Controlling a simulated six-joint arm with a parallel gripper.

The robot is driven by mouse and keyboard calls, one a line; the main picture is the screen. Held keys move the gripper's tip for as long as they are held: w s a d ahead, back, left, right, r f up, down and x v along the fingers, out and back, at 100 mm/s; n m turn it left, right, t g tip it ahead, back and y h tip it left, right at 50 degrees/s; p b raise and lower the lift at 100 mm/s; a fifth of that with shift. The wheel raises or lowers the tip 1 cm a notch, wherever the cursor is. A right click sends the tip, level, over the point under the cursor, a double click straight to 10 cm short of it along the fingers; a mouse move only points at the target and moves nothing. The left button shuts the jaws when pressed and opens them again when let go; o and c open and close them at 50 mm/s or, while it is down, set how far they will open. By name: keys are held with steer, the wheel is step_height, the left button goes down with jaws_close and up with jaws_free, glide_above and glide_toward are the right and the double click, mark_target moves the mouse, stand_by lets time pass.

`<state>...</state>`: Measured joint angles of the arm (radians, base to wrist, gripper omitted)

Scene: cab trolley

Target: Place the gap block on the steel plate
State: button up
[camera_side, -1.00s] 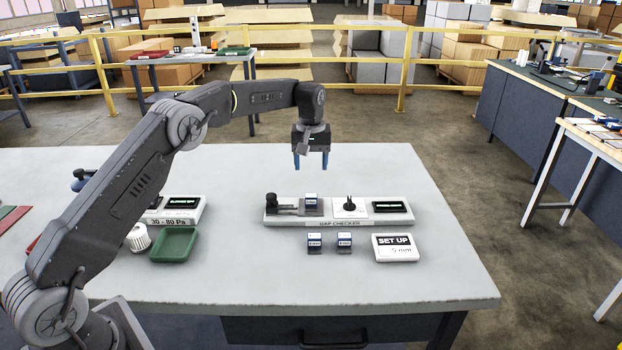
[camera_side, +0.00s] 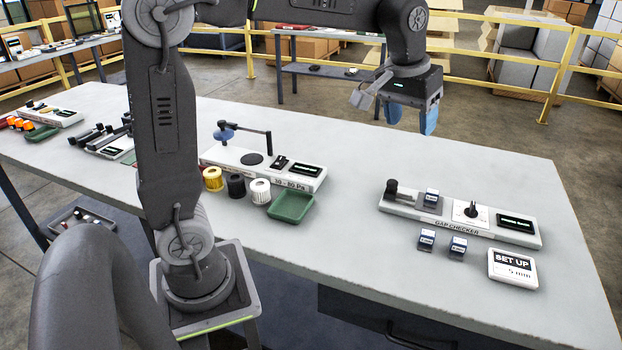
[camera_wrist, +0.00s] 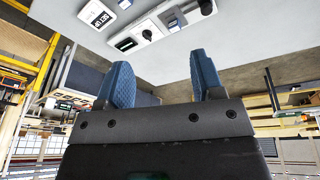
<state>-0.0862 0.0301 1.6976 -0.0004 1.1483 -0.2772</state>
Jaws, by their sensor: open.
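The gap checker (camera_side: 460,221) is a long pale unit on the table. A small blue and white gap block (camera_side: 432,197) sits on its grey steel plate (camera_side: 420,207), beside a black clamp knob. Two similar blocks, a left one (camera_side: 427,239) and a right one (camera_side: 458,247), stand on the table in front of the checker. My gripper (camera_side: 410,118) is open and empty, high above and behind the checker, apart from everything. Its blue fingers also show in the wrist view (camera_wrist: 163,75), where the checker appears inverted beyond them.
A SET UP card (camera_side: 512,268) lies at the front right of the checker. A green tray (camera_side: 291,205), several filter-like cylinders and a pressure tester (camera_side: 260,166) stand left of it. The table around the checker is mostly clear.

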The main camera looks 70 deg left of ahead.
steer(key=s+d+f+m+t, duration=0.1)
steer(key=s+f+m, duration=0.1)
steer(key=s, duration=0.8)
steer(key=s+d+f+m+t, duration=0.1)
steer(key=s+f, duration=0.3)
steer(key=s, duration=0.6)
steer(key=shift+s+d+m+t, duration=0.15)
steer(key=shift+d+m+t, duration=0.15)
steer(key=shift+d+m, duration=0.4)
stand_by(0.5)
